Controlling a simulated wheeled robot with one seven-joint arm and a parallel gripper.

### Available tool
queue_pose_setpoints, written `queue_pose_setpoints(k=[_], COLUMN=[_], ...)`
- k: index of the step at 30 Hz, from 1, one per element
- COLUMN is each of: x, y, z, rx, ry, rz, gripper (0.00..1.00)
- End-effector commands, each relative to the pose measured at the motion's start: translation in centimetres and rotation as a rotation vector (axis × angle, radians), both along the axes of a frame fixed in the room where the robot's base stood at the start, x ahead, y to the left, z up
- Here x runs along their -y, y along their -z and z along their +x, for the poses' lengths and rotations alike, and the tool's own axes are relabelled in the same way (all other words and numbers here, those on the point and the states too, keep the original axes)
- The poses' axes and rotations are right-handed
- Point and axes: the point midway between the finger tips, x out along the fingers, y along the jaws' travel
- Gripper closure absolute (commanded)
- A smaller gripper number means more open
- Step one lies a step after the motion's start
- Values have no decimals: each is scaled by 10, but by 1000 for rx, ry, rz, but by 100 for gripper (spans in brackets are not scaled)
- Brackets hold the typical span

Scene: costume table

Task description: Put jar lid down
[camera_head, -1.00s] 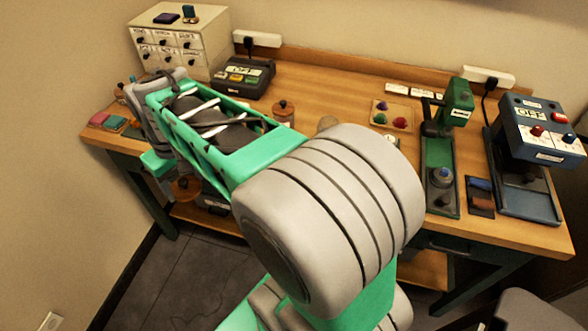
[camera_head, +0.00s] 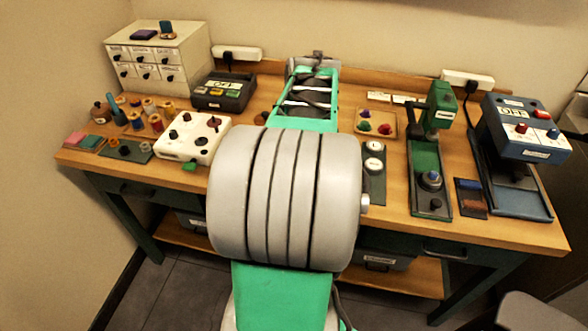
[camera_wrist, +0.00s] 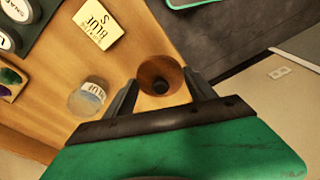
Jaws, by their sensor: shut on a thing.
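In the wrist view, a round copper-brown jar lid (camera_wrist: 158,68) with a dark knob sits between the two fingertips of my gripper (camera_wrist: 163,80), which is shut on it. The lid appears over the bench near its edge; its height cannot be told. In the head view my arm hides the gripper and lid.
The wooden bench (camera_head: 385,210) holds a cream box with knobs (camera_head: 190,142) and several spools at left. A green press (camera_head: 430,160) and a blue machine (camera_head: 520,130) stand at right. A card marked BLUE (camera_wrist: 97,25) lies near the jar.

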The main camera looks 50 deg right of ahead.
Motion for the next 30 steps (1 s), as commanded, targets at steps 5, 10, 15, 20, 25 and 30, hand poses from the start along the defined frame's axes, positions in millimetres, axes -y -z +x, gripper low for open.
queue_pose_setpoints(k=[5,10,15,20,25,30], x=[29,43,46,46,46,46], y=[38,56,83,91,93,94], z=[17,24,26,26,26,25], rx=[-2,0,-1,1,0,0], ry=[-1,0,1,0,0,0], rz=[5,1,2,-3,-2,-1], gripper=[75,75,75,75,75,28])
